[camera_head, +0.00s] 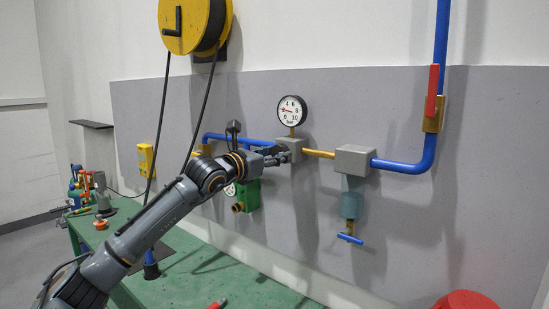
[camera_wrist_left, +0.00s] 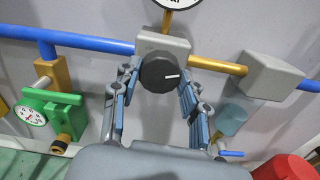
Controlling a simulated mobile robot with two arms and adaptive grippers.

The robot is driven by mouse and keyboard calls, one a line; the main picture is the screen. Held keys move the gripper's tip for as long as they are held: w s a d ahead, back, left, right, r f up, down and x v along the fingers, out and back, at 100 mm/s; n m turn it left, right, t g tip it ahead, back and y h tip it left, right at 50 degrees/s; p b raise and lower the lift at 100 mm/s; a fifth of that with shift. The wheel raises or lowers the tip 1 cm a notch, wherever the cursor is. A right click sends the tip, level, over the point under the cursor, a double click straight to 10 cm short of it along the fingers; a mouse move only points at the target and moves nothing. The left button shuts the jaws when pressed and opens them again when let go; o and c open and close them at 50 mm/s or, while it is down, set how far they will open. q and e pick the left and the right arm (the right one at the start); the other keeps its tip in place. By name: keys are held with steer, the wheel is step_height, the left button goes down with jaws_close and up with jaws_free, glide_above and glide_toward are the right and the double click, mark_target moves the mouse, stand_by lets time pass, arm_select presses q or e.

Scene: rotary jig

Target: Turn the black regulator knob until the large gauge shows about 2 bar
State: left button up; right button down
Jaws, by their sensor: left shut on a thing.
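The large round gauge (camera_head: 290,110) stands above the grey regulator block (camera_head: 290,145). Its red needle points left, near the 2 side of the dial; the exact reading is too small to tell. The black regulator knob (camera_wrist_left: 159,73) is on the block's front, its white mark pointing right in the left wrist view. My left gripper (camera_wrist_left: 160,88) is shut on the knob, with a finger on each side. In the head view my left gripper (camera_head: 283,155) hides the knob. My right gripper is not in view.
A green device with a small gauge (camera_wrist_left: 49,111) hangs left of the block. Blue pipe (camera_head: 400,167), a grey filter block (camera_head: 355,158) and a red-handled valve (camera_head: 433,92) lie to the right. A green bench (camera_head: 215,275) is below; a hose reel (camera_head: 188,25) hangs above.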

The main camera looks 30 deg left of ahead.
arm_select(q)
steer(key=o, duration=1.2)
steer(key=shift+c, duration=0.2)
steer(key=s, duration=0.7)
steer(key=shift+s+a, duration=0.2)
steer(key=shift+a, duration=0.05)
